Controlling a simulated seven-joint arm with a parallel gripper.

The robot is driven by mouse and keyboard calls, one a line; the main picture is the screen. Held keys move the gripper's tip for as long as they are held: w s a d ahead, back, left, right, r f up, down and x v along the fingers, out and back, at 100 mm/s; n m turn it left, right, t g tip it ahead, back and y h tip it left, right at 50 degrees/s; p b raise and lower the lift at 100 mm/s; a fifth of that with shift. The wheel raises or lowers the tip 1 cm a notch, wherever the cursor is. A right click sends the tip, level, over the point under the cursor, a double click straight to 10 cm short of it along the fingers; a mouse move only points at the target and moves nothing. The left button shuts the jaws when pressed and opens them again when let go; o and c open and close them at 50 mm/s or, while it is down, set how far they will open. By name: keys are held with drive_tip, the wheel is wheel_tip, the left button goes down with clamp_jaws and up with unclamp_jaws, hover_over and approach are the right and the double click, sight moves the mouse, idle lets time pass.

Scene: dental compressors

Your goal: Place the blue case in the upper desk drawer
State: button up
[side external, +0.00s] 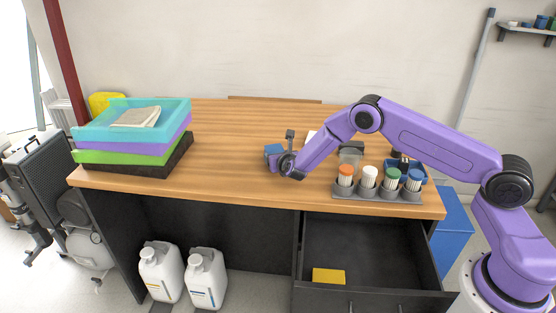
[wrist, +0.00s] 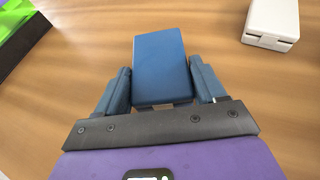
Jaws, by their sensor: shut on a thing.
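The blue case (wrist: 160,65) is between the two fingers of my gripper (wrist: 165,88) in the wrist view, and the fingers are shut on its sides. In the side view the blue case (side external: 273,150) shows beside my gripper (side external: 280,160), over the middle of the wooden desk top (side external: 225,140). Whether the case touches the desk is hard to tell. The upper desk drawer (side external: 370,250) is pulled open below the right part of the desk. A yellow item (side external: 328,276) lies inside it at the front left.
A grey rack (side external: 377,192) with several colour-capped containers stands at the front right edge, above the drawer. Stacked trays (side external: 130,135) stand on the left. A white box (wrist: 271,22) lies right of the case. Two white jugs (side external: 183,272) stand under the desk.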

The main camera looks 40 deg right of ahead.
drive_tip(key=s+a+r+n+y, duration=0.1)
drive_tip(key=s+r, duration=2)
drive_tip(key=s, duration=0.4)
drive_tip(key=shift+a+r, duration=0.15)
drive_tip(key=shift+r, duration=0.05)
idle(1.2)
